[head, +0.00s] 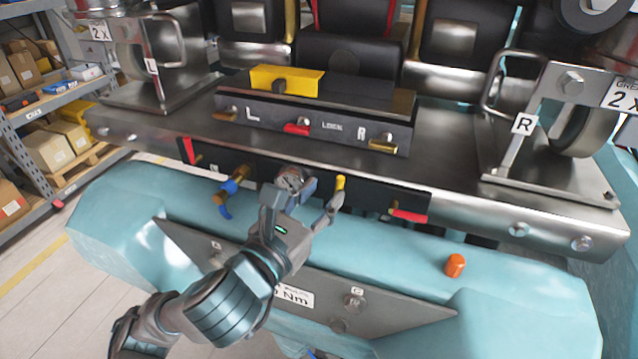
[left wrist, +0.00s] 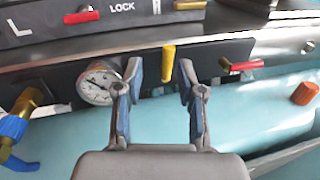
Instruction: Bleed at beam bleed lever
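A small yellow lever (head: 340,183) sits on the dark panel on the front of the steel beam (head: 470,205). No label on it can be read. In the left wrist view the yellow lever (left wrist: 168,64) points down and shows between and beyond the fingertips. My left gripper (head: 322,188) is open and empty in front of the panel, its fingers to either side of the lever in the wrist view (left wrist: 162,88). Contact with the lever cannot be seen. A round pressure gauge (left wrist: 98,84) sits just left of the fingers. My right gripper is not in view.
Red levers (head: 408,215) (head: 187,150) sit toward the panel's ends. A blue-handled brass valve (head: 228,190) is left of the gauge. A control box marked L, LOCK and R (head: 318,128) stands above. An orange cap (head: 455,265) sits on the teal body (head: 520,290) below.

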